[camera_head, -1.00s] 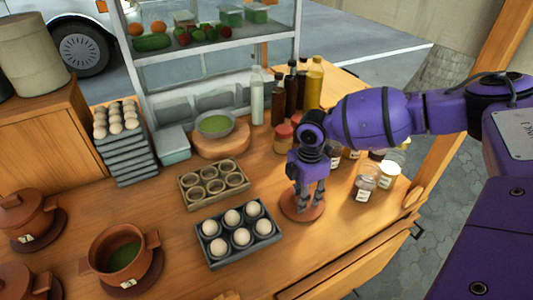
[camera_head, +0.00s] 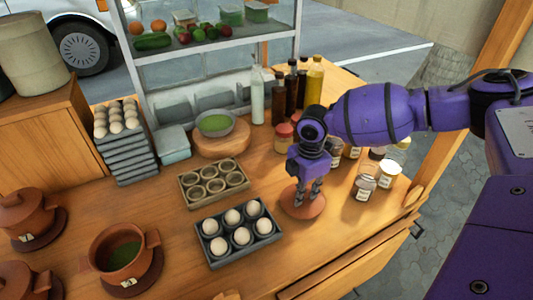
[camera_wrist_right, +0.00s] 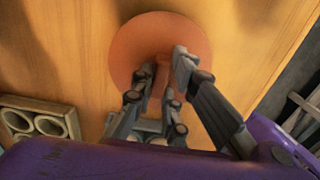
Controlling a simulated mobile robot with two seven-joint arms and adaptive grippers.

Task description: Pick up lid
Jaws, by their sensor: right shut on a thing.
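The lid (camera_head: 312,209) is a round terracotta disc on the wooden table, right of the egg tray. It also shows in the right wrist view (camera_wrist_right: 130,52), with a small knob at its middle. My right gripper (camera_head: 308,198) points down over the lid. In the right wrist view its fingers (camera_wrist_right: 161,83) are closed on the knob from both sides. The lid looks to be at table level; I cannot tell whether it is lifted at all. My left gripper is not in view.
An open clay pot (camera_head: 118,252) with green contents stands at the front left. A dark egg tray (camera_head: 240,252) and a tray of empty cups (camera_head: 196,203) lie left of the lid. Glass jars (camera_head: 364,187) stand to its right, bottles (camera_head: 290,97) behind.

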